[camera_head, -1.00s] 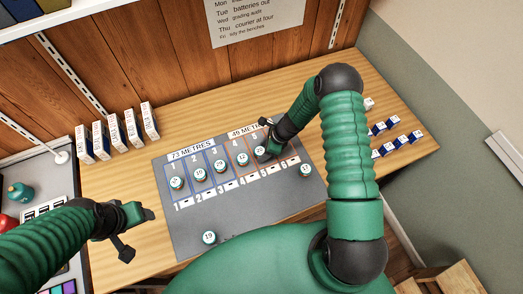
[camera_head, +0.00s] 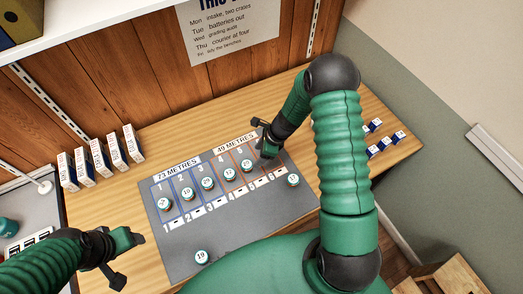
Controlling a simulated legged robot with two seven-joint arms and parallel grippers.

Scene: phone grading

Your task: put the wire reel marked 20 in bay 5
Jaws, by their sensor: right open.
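A small white-topped wire reel (camera_head: 247,166) stands upright in bay 5 of the grey mat (camera_head: 225,238); its mark looks like 20, but is too small to be sure. My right gripper (camera_head: 266,146) is open and empty just to the right of and beyond that reel, near the bay 6 column, apart from it. Its fingers are partly dark against the mat. My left gripper (camera_head: 125,258) hangs at the lower left, away from the reels, with its jaws angled so that their gap is unclear.
Reels stand in bay 1 (camera_head: 164,204), bay 2 (camera_head: 187,192), bay 3 (camera_head: 208,184) and bay 4 (camera_head: 229,174). A reel marked 19 (camera_head: 200,257) sits at the mat's front and another reel (camera_head: 293,180) at its right. White boxes (camera_head: 99,157) line the left; small blue-white boxes (camera_head: 385,143) lie right.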

